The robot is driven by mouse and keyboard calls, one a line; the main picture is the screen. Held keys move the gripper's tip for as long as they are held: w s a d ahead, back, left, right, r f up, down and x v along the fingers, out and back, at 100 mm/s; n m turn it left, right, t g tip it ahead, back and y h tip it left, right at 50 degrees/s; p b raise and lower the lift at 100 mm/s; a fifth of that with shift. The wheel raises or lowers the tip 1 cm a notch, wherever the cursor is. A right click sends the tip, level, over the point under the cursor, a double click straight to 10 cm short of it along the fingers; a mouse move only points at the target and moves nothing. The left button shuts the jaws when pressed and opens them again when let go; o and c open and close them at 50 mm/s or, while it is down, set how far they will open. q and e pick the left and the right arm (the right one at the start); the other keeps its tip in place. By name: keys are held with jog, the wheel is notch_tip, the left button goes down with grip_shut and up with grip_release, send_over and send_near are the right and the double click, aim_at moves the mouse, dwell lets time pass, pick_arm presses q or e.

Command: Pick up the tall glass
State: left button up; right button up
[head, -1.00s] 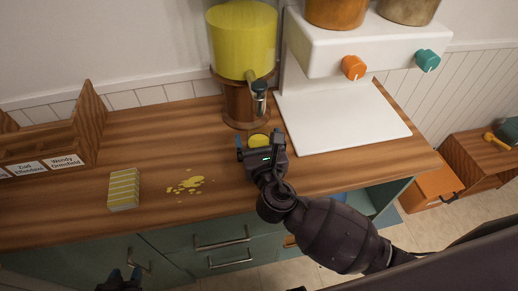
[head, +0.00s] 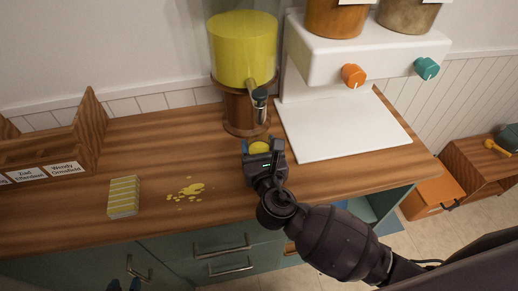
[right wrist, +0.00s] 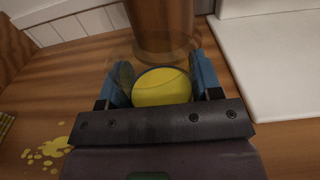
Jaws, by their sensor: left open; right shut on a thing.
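The tall glass (head: 259,147) is clear and holds yellow liquid. It is in front of the yellow drink dispenser's wooden base in the head view. My right gripper (head: 263,149) is shut around its sides. In the right wrist view the glass (right wrist: 162,88) sits between the two blue fingers, with the yellow liquid showing through it. Its lower part is hidden by my gripper, so I cannot tell if it touches the counter. My left gripper (head: 124,286) is open and empty at the bottom edge of the head view, mostly cut off.
The dispenser (head: 243,50) with its tap stands just behind the glass. A white machine (head: 345,130) is to the right. A yellow spill (head: 186,190), a striped yellow block (head: 124,197) and a wooden label rack (head: 85,135) are left on the wooden counter (head: 150,150).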

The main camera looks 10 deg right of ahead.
pick_arm(q)
jog(key=shift+w+r, duration=0.1)
pick_arm(e)
jog(key=shift+r, duration=0.25)
jog(key=shift+r+p, duration=0.65)
jog(key=shift+r, duration=1.1)
pick_arm(q)
jog(key=shift+w+r, duration=0.35)
jog(key=shift+r, duration=0.5)
pick_arm(e)
jog(key=s, duration=1.7)
jog(key=shift+s+f, duration=0.2)
jog(key=shift+f, duration=0.05)
